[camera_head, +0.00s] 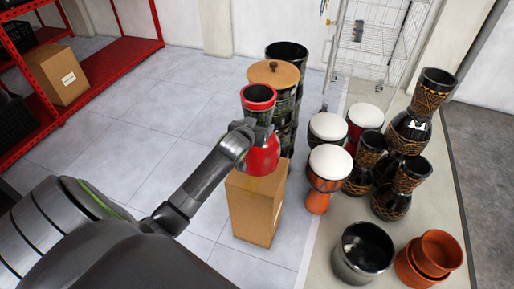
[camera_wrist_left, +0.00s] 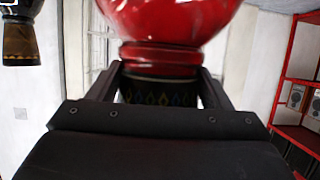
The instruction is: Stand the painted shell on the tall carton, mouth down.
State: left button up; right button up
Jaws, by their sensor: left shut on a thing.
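The painted shell (camera_head: 264,158) has a red bowl, a dark patterned stem and a red rim on its narrow end. It is upright with the narrow end up and the wide bowl down. My left gripper (camera_head: 249,130) is shut on its dark stem; the left wrist view shows the fingers (camera_wrist_left: 160,88) on either side of the stem, beside the red bowl (camera_wrist_left: 170,20). The tall brown carton (camera_head: 254,210) stands on the floor below the bowl. I cannot tell whether the bowl touches the carton top. My right gripper is not in view.
A stack of dark shells with a wooden lid (camera_head: 274,74) stands just behind the carton. White-topped drums (camera_head: 330,165), dark carved drums (camera_head: 408,130), a black pot (camera_head: 362,252) and orange pots (camera_head: 430,258) crowd the right. A red shelf (camera_head: 110,50) is at left; grey floor between is clear.

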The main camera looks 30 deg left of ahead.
pick_arm(q)
jog(key=shift+f+b, duration=0.45)
jog(key=shift+f, duration=2.3)
jog(key=shift+f, duration=0.1)
jog(key=o, duration=2)
jog(key=shift+f, duration=0.15)
jog(key=shift+p+v, duration=0.9)
jog(key=shift+v, duration=5.25)
jog(key=shift+d, duration=0.1)
